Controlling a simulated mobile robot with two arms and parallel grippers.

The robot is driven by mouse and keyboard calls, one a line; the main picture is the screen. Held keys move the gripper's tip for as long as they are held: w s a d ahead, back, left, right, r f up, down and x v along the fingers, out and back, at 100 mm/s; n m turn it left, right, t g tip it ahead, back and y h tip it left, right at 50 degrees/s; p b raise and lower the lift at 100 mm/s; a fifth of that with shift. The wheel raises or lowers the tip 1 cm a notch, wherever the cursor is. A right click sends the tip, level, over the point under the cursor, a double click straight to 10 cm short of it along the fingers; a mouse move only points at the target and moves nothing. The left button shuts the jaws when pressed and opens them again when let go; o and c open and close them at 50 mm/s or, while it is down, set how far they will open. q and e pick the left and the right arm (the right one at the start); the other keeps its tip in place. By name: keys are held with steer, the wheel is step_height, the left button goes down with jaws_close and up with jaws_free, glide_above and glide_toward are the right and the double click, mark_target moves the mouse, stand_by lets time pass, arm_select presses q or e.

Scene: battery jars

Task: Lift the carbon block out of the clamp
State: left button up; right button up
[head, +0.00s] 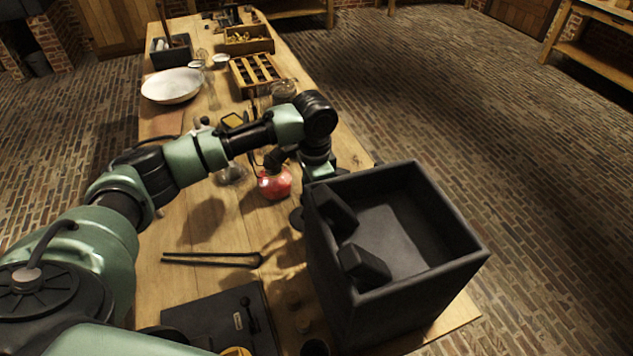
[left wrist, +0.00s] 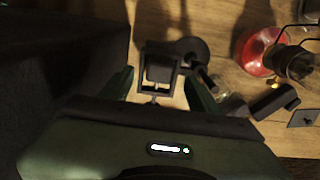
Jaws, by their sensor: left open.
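The carbon block (left wrist: 159,66) shows in the left wrist view as a small dark block inside the clamp (left wrist: 143,84), a dark frame around it. My left gripper (left wrist: 160,88) is open, with one green finger on each side of the clamp and block. Gaps show between the fingers and the block, so it is not held. In the head view my left gripper (head: 318,170) points down beside the large dark box, whose wall hides the fingertips. The block and clamp cannot be made out there. My right gripper is not in view.
The large dark open box (head: 462,262) holds two black blocks and stands close right of my left gripper. A red-filled flask (head: 274,186) stands near the gripper. Dark tongs (head: 212,259) lie in front. A white bowl (head: 172,87) and wooden rack (head: 256,74) stand farther back.

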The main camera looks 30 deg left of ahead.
arm_select(q)
step_height(320, 180, down, 2)
steer(key=shift+f, duration=0.6)
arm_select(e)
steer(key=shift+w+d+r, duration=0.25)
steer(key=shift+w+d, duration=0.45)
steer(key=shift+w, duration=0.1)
arm_select(q)
steer(key=shift+c, duration=0.3)
jaws_close()
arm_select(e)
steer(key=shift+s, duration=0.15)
arm_select(q)
steer(key=shift+w+r+p, duration=0.1)
steer(key=shift+p, duration=0.2)
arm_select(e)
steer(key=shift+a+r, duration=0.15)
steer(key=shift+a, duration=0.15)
arm_select(q)
steer(key=shift+d+p, duration=0.15)
steer(key=shift+p, duration=0.25)
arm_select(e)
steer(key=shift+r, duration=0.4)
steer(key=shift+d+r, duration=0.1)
